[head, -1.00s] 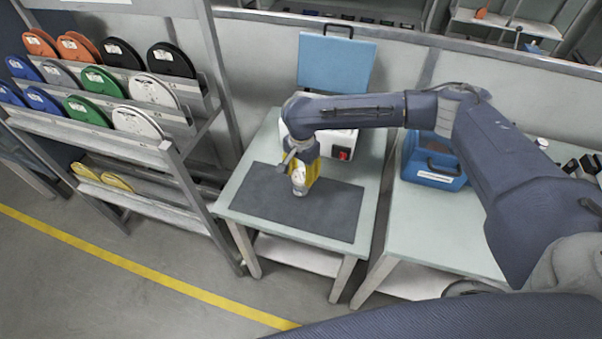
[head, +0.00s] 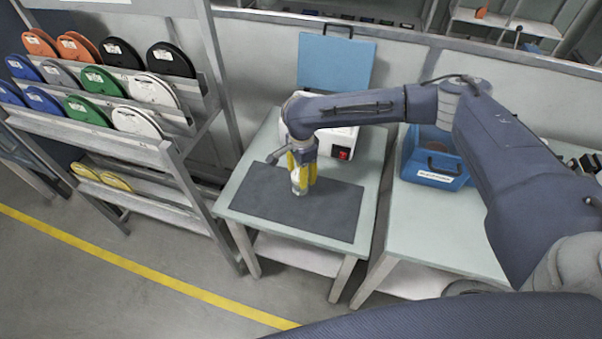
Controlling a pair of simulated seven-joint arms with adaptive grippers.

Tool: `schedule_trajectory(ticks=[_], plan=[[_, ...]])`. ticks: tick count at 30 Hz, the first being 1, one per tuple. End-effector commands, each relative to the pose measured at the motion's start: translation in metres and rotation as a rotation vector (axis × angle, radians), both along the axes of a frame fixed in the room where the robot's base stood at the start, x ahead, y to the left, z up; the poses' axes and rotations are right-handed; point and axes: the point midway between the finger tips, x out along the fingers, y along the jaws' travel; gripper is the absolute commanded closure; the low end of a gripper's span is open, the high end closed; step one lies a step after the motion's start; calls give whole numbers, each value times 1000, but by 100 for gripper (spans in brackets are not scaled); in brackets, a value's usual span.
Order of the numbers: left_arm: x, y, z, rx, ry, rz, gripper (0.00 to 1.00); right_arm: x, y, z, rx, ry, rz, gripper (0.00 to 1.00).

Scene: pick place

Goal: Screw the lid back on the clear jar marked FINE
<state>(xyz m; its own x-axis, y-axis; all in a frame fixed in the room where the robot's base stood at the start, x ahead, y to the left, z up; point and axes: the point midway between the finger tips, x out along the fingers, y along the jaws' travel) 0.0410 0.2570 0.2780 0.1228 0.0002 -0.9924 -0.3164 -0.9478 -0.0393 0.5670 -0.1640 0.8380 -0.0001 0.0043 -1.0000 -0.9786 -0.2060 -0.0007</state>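A small clear jar (head: 296,190) stands on the dark mat (head: 262,193) on the left table. My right gripper (head: 302,184), with yellow fingers, comes down over it from above. The fingers are at the jar's sides and hide much of its upper part. Whether they press on the jar or a lid is too small to tell. The marking on the jar is not legible, and I cannot tell whether a lid is on it. My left gripper is not in view.
A white machine with a red switch (head: 344,154) stands behind the mat, under my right forearm. An open blue case (head: 334,63) is at the back. A blue bin (head: 434,172) sits on the right table. A rack of coloured discs (head: 150,120) stands left. The mat's right half is clear.

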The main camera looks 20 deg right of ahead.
Motion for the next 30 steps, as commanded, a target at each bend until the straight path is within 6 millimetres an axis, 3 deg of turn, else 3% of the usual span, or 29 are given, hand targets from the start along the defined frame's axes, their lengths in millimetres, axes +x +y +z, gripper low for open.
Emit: schedule_trajectory(ticks=[8, 9, 15, 20, 23, 30], plan=[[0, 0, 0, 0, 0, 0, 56, -1, 0, 0, 1, 2, -11, 65], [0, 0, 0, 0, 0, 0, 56, -1, 0, 0, 1, 2, -10, 48], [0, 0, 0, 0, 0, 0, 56, -1, 0, 0, 0, 1, -9, 27], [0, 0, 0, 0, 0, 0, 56, -1, 0, 0, 0, 1, -9, 26], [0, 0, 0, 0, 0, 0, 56, -1, 0, 0, 0, 1, -9, 38], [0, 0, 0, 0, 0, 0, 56, 0, 0, 0, 0, 1, -9, 38]])
